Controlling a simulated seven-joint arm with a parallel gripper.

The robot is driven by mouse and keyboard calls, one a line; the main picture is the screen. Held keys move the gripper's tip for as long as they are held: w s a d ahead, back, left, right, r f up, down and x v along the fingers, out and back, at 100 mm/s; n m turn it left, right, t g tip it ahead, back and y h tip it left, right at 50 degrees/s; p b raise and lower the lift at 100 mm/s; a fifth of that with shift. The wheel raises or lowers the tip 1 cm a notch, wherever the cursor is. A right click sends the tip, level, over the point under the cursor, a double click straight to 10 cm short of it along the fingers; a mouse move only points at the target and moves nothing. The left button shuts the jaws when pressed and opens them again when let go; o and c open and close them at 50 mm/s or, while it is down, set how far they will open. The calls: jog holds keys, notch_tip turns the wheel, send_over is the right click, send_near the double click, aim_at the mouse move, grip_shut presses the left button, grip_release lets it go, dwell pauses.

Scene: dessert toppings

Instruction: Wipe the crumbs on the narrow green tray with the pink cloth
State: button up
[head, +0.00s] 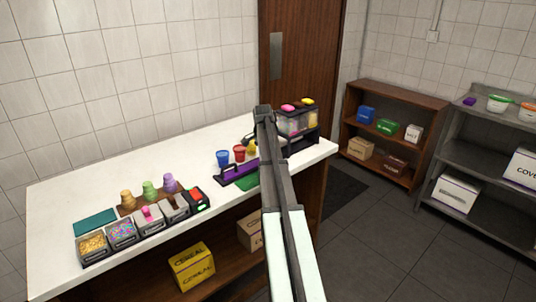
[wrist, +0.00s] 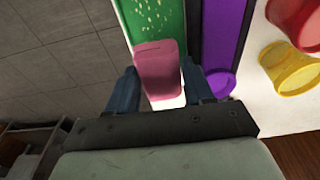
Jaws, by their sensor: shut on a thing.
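My gripper (wrist: 158,84) is shut on the pink cloth (wrist: 158,62), a small block-like piece between the two blue-grey fingers. The narrow green tray (wrist: 172,38) lies under and beyond the cloth in the wrist view, with pale crumbs (wrist: 150,14) scattered on its far part. The cloth overlaps the tray's near end; whether it touches the surface I cannot tell. In the head view the green tray (head: 243,183) shows partly at the counter's front edge. There my arm hides the gripper and cloth.
A purple tray (wrist: 225,28) lies right beside the green one. Red (wrist: 300,18) and yellow (wrist: 293,68) cups stand to its right. A blue cup (head: 222,158) stands behind the trays. Topping bins (head: 122,233) are at left, and a dark rack (head: 300,137) is at right.

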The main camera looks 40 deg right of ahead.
aim_at(247, 183)
notch_tip(247, 183, down, 2)
jog(key=shift+f, duration=0.25)
jog(key=shift+a+f, duration=0.65)
jog(key=shift+a, duration=5)
jog(key=shift+d, duration=5.55)
jog(key=shift+d+r, duration=0.1)
jog(key=shift+d, duration=0.05)
jog(key=shift+r, duration=3.85)
jog(key=shift+f, duration=0.15)
